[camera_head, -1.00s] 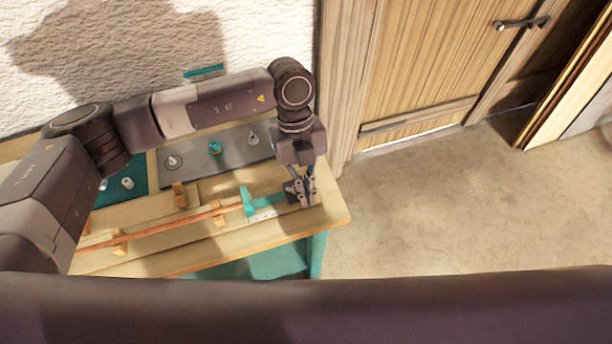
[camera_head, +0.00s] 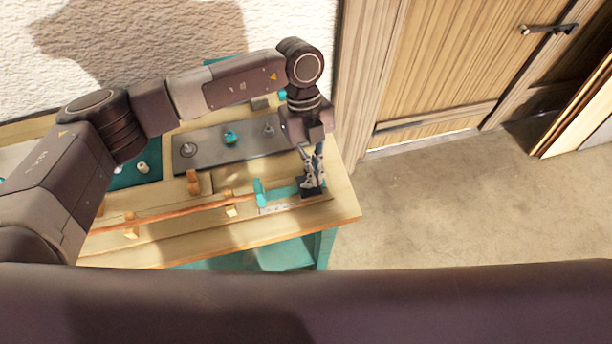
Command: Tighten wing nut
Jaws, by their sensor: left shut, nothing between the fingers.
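My left gripper (camera_head: 312,188) points down over the right end of the wooden workbench (camera_head: 345,208). It is shut with nothing held, its fingertips close above a dark block (camera_head: 318,196). A teal upright piece (camera_head: 260,192) stands just left of it, at the end of a long reddish-brown lath (camera_head: 180,213). No wing nut can be made out at the fingertips; the gripper covers that spot. A teal round part (camera_head: 230,138) sits on a grey mat (camera_head: 207,155) between small metal parts. My right gripper is not in view.
Wooden blocks (camera_head: 132,230) stand along the lath. A teal mat (camera_head: 128,178) with small light pieces lies at the left, partly behind my arm. A wooden door (camera_head: 450,60) stands beyond, and the floor (camera_head: 450,210) right of the bench is clear.

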